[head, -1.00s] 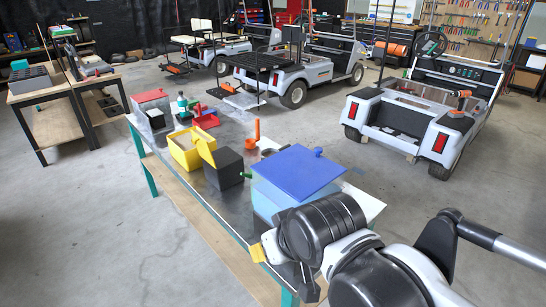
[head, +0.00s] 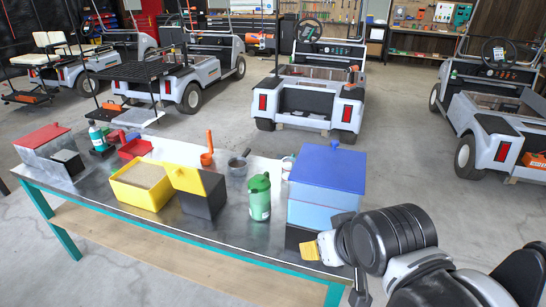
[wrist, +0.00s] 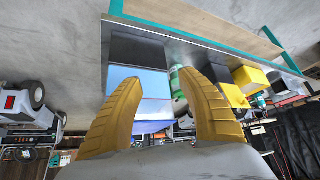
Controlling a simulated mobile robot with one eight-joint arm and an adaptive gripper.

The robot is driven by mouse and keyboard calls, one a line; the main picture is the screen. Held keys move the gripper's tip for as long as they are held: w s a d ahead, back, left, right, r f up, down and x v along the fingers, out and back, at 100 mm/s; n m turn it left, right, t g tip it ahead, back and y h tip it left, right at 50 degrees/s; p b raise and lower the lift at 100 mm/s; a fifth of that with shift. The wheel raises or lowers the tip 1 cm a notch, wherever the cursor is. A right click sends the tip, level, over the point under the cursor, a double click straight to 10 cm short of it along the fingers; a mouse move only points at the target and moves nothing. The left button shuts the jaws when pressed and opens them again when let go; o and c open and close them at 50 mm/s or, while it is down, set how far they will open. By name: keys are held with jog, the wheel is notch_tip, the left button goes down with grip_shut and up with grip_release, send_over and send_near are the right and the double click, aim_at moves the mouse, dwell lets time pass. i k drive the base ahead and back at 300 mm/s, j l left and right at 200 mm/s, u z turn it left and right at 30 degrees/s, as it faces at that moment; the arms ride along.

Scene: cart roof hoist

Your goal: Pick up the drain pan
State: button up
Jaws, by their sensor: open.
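I cannot tell for sure which thing is the drain pan. A small dark round vessel (head: 238,166) stands on the workbench behind a green bottle (head: 260,198), and a shallow red tray (head: 135,149) lies farther left. My gripper (head: 314,249) is at the bench's front right edge, beside the blue-lidded box (head: 327,190); only part of its yellow fingers shows there. In the wrist view my gripper (wrist: 158,78) has its two yellow fingers spread with nothing held between them. The box (wrist: 139,85) shows beyond them.
The metal-topped bench (head: 110,205) with teal legs also holds a yellow sand bin (head: 143,187), a black box (head: 202,196), an orange-handled item (head: 208,155) and a red-lidded box (head: 43,140). Several carts stand behind it. The floor between bench and carts is clear.

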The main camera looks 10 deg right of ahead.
aim_at(237, 166)
jog(key=i+j+z, duration=0.25)
jog(key=j+z, duration=0.15)
jog(key=j, duration=0.15)
jog(key=i+j+z, duration=0.15)
jog(key=j+z, duration=0.3)
jog(key=j, duration=0.15)
jog(key=j+z, duration=0.4)
jog(key=j, duration=0.25)
jog(key=j+z, duration=0.45)
jog(key=j, duration=0.25)
jog(key=i+j+z, duration=0.3)
jog(key=i, duration=0.3)
